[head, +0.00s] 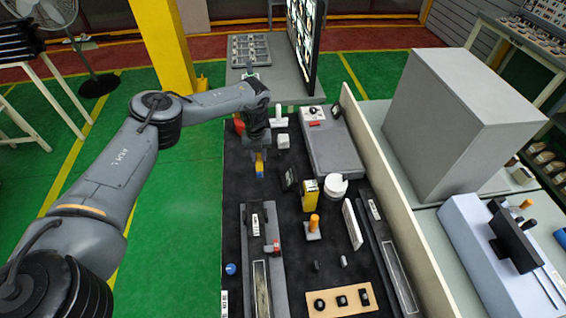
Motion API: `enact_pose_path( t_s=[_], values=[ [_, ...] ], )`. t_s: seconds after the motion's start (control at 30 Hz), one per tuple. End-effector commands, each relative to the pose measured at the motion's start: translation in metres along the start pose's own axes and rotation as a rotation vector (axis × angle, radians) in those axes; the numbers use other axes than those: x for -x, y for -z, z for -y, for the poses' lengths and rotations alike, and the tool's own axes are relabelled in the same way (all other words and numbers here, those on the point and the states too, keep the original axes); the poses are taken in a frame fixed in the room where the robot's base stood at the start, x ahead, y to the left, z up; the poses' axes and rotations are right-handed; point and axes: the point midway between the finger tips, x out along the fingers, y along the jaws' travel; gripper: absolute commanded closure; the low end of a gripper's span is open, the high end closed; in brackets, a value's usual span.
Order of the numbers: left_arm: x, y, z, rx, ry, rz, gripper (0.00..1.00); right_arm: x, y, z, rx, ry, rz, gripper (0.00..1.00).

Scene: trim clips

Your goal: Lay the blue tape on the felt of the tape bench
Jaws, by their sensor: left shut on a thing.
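My left gripper (259,152) reaches in from the left, pointing down over the dark felt (240,190) of the bench. A small round blue thing (231,268) lies on the felt near the front left edge. My right gripper is not in view.
A red thing (239,126) and a white block (282,141) are near the gripper. A yellow box (310,195), a white roll (335,187) and an orange-handled tool (313,224) stand to the right. A long grey fixture (263,225) lies in front. Felt at the left is clear.

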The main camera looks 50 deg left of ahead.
Motion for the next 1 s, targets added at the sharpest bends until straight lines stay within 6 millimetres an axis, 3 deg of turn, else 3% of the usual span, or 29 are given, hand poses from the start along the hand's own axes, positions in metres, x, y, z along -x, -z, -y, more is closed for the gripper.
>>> enact_pose_path(
  t_s=[0.03, 0.2, 0.67, 0.93, 1.0],
  values=[
    [-0.010, -0.005, -0.013, 0.021, -0.002, 0.000, 1.00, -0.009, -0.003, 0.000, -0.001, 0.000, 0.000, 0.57],
    [-0.020, -0.011, -0.030, 0.047, 0.000, 0.001, 1.00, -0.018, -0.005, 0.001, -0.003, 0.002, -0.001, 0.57],
    [-0.021, -0.011, -0.031, 0.048, 0.000, 0.000, 1.00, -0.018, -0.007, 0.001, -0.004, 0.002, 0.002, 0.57],
    [-0.019, -0.010, -0.031, 0.048, 0.000, -0.001, 1.00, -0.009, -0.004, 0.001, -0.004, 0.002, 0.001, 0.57],
    [-0.028, -0.010, -0.031, 0.048, 0.000, 0.000, 1.00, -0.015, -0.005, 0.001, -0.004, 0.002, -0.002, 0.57]
  ],
)
